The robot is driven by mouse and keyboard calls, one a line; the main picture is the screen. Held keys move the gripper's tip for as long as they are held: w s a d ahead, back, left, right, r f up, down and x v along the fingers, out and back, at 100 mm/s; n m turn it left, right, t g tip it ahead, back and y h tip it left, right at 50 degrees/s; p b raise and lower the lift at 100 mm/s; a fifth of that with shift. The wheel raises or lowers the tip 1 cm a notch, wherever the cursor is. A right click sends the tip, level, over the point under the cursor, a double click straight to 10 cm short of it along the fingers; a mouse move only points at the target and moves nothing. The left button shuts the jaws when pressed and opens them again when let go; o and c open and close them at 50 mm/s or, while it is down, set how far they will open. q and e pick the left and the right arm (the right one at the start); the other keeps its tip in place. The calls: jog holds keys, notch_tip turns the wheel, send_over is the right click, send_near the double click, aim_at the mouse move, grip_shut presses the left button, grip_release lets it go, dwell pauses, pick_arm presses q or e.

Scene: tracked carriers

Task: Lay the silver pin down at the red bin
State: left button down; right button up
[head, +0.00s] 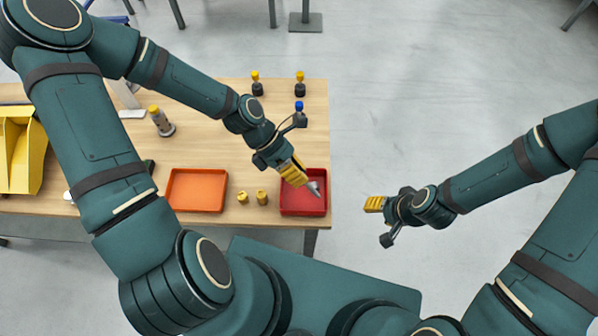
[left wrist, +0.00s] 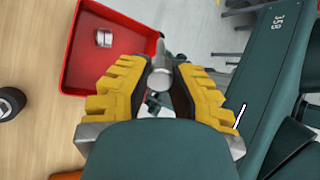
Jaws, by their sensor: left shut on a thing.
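The silver pin (head: 314,188) is in my left gripper (head: 298,176), over the red bin (head: 303,211) at the table's right front corner. In the left wrist view the pin (left wrist: 161,76) sits between the yellow fingers of the gripper (left wrist: 161,90), and the red bin (left wrist: 72,75) is beyond them. The height of the pin above the bin floor is hard to tell. A short silver piece (left wrist: 104,38) lies inside the bin. My right gripper (head: 374,204) is off the table to the right, with no object seen in it; its finger gap is not clear.
Yellow-topped dark posts (head: 256,84) (head: 300,84) stand at the back; another (head: 161,122) stands left. A yellow bin (head: 22,150) is far left.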

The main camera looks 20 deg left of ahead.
pick_arm(q)
jog(key=shift+f+b, duration=2.5)
jog(key=shift+f, duration=1.45)
jog(key=c, duration=0.9)
grip_release()
jog(key=v, duration=1.2)
